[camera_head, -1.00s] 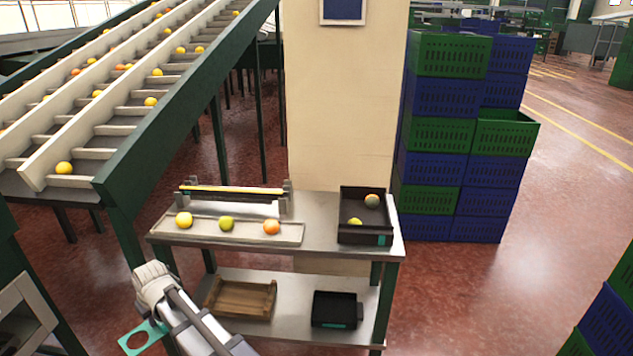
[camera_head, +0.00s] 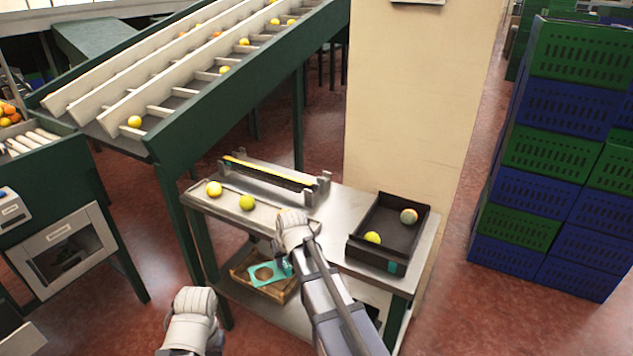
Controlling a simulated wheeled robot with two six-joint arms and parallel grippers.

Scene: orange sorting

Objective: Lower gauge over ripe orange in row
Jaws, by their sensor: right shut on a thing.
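My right gripper (camera_head: 286,258) is shut on a teal gauge (camera_head: 279,270), a flat plate with a round hole. The gauge hangs in front of the table's front edge and overlaps the lower shelf in the picture. A row of fruit lies on a pale tray (camera_head: 194,201): a yellow fruit (camera_head: 214,188) at the left and a greenish-yellow fruit (camera_head: 246,202) beside it. The orange fruit at the row's right end is hidden behind my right gripper. My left gripper (camera_head: 192,308) is low at the front, clear of the table; its fingers cannot be made out.
A dark bin (camera_head: 367,231) with two fruits stands on the table's right side. A rack with a yellow bar (camera_head: 270,172) lies behind the row. A wooden crate (camera_head: 243,268) sits on the lower shelf. A sloping conveyor rises behind; stacked crates stand at right.

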